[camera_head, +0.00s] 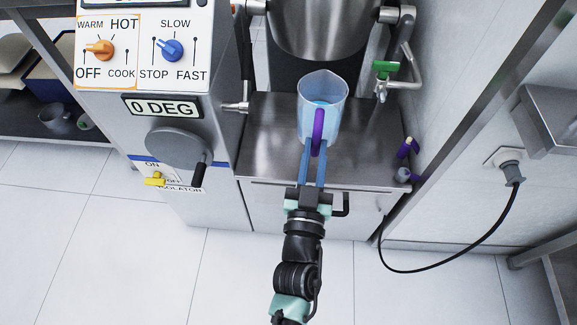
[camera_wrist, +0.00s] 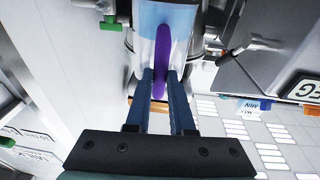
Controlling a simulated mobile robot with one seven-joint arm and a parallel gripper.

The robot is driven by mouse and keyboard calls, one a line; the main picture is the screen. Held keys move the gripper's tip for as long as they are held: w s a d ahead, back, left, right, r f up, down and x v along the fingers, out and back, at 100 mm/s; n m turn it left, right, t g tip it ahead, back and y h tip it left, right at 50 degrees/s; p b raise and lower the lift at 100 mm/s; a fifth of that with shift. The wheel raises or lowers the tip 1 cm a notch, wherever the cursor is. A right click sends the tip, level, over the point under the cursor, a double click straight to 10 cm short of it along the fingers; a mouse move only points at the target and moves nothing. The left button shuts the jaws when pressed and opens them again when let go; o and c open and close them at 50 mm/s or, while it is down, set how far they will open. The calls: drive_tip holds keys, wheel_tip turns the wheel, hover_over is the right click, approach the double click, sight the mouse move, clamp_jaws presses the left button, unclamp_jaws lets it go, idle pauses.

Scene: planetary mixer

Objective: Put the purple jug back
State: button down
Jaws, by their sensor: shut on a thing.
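The purple jug (camera_head: 322,98) is a clear, bluish jug with a purple handle, and liquid shows inside it. It is upright over the steel shelf of the mixer, below the metal bowl; I cannot tell whether its base touches the shelf. My gripper (camera_head: 317,152) reaches in from the front and is shut on the purple handle. In the wrist view the two blue fingers of my gripper (camera_wrist: 160,80) stand on either side of the handle, with the jug (camera_wrist: 153,15) beyond. The lower part of the jug is partly hidden by the handle and fingers.
The mixer bowl (camera_head: 325,25) hangs above and behind the jug. A green-handled valve (camera_head: 386,69) is to the right, and a control panel (camera_head: 137,45) with knobs is to the left. A black cable (camera_head: 470,240) hangs at right.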

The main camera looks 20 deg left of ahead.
drive_tip(key=w+a+f+b, duration=0.1)
drive_tip(key=a+f+b, duration=0.2)
drive_tip(key=f+b, duration=0.4)
drive_tip(key=a+f+y+b, duration=0.1)
drive_tip(key=a+f+b, duration=0.3)
drive_tip(key=f+b, duration=0.3)
drive_tip(key=b, duration=0.4)
drive_tip(key=shift+w+f+n+b, duration=0.25)
drive_tip(key=shift+w+n+b, duration=0.1)
drive_tip(key=shift+n+b, duration=0.05)
drive_tip(key=c, duration=1.1)
unclamp_jaws()
drive_tip(key=shift+f, duration=0.2)
drive_tip(key=shift+c, duration=0.2)
drive_tip(key=o, duration=0.4)
drive_tip(key=shift+r, duration=0.1)
drive_tip(key=shift+c, duration=0.2)
drive_tip(key=b+v, duration=0.2)
drive_tip(key=v, duration=1)
drive_tip(key=shift+d+r, duration=0.15)
